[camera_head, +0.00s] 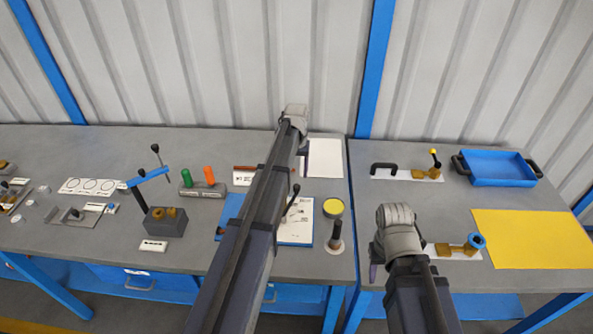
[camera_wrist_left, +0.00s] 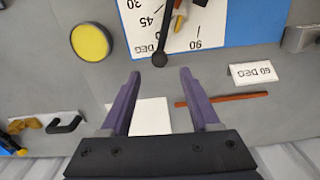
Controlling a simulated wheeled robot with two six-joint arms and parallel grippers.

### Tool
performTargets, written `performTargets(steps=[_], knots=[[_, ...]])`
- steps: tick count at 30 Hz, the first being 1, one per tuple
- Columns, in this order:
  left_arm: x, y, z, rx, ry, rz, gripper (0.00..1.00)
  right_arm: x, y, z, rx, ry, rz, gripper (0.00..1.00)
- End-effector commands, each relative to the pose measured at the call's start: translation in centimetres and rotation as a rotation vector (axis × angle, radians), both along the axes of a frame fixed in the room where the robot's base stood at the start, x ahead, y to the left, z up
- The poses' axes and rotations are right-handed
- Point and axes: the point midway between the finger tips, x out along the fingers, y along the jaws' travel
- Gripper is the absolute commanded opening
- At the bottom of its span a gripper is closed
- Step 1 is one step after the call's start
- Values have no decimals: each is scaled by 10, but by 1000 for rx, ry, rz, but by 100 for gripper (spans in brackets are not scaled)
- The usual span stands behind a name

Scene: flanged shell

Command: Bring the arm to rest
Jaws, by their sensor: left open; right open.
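My left arm reaches across the left table in the head view, its wrist near the back edge. In the left wrist view my left gripper (camera_wrist_left: 160,78) is open, with nothing between its fingers. It is above the table, near a white sheet (camera_wrist_left: 152,117) and an angle board (camera_wrist_left: 240,25) with a black-knobbed lever (camera_wrist_left: 160,58). My right gripper (camera_head: 376,268) is at the front left of the right table, fingers mostly hidden by its wrist. I see nothing held in it.
Left stand a block with green and orange pegs (camera_head: 203,187) and a dark box (camera_head: 166,222). The right table bears a blue tray (camera_head: 498,167), yellow mat (camera_head: 533,239) and valve fitting (camera_head: 462,248).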

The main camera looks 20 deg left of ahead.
Motion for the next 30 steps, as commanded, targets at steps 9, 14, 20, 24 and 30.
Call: performTargets(steps=[9,14,20,24,30], knots=[[0,0,-1,0,0,0,62,0,0,-1,0,0,0,50],[-33,-18,-1,1,-8,-26,62,0,0,-1,0,0,0,50],[-133,-66,-1,5,-36,-116,62,0,0,-1,0,0,0,50],[-191,-89,-1,6,-55,-174,62,0,0,-1,0,0,0,50],[-237,-124,-4,16,-53,-274,62,0,0,-4,0,0,0,50]])
